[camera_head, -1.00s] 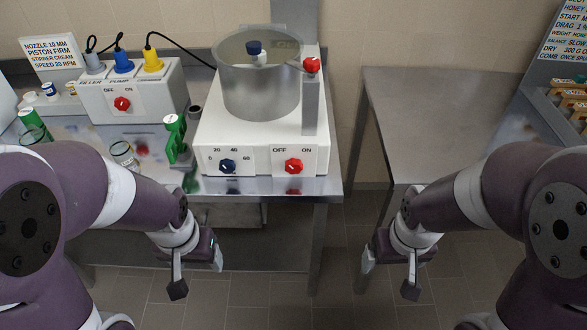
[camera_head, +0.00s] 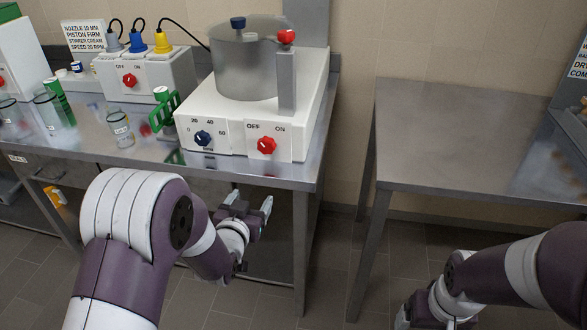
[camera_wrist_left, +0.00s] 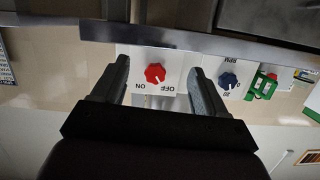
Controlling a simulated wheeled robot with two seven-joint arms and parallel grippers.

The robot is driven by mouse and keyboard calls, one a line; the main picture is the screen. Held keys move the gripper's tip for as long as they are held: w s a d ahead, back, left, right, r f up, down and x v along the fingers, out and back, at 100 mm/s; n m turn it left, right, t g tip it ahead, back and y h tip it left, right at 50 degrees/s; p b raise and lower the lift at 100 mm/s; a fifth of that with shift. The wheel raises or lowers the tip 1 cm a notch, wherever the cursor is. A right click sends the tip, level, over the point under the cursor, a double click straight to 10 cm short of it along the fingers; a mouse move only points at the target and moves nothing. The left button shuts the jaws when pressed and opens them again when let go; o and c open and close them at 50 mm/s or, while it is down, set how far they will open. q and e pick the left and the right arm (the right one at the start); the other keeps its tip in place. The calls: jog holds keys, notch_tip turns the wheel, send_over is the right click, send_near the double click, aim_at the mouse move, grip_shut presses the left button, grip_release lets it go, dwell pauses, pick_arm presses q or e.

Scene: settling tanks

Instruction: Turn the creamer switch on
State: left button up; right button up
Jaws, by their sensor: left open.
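The creamer (camera_head: 300,100) is a white box with a steel pot (camera_head: 245,72) on top. Its red switch knob (camera_head: 267,146) sits on the front panel between OFF and ON. In the left wrist view the red knob (camera_wrist_left: 155,73) appears upside down, its pale mark seeming to point to the OFF side. My left gripper (camera_head: 250,203) is open and empty, below and in front of the panel, apart from the knob. In the wrist view its two fingers frame the knob. My right gripper is low at the bottom edge, mostly cut off; its jaws are unclear.
A blue RPM knob (camera_head: 203,139) is left of the switch. A green holder (camera_head: 163,112), glasses (camera_head: 120,130) and another white box with a red knob (camera_head: 150,75) stand further left. A bare steel table (camera_head: 470,130) is on the right, beyond a gap.

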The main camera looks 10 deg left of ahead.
aim_at(265, 147)
pick_arm(q)
notch_tip(265, 147, up, 5)
jog(key=t, duration=0.2)
jog(key=shift+t, duration=0.3)
jog(key=w, duration=1.2)
jog(key=shift+w+d, duration=0.1)
jog(key=shift+w, duration=0.25)
jog(key=shift+w+d, duration=0.15)
jog(key=shift+w, duration=0.3)
jog(key=shift+c, duration=0.3)
jog(key=c, duration=1)
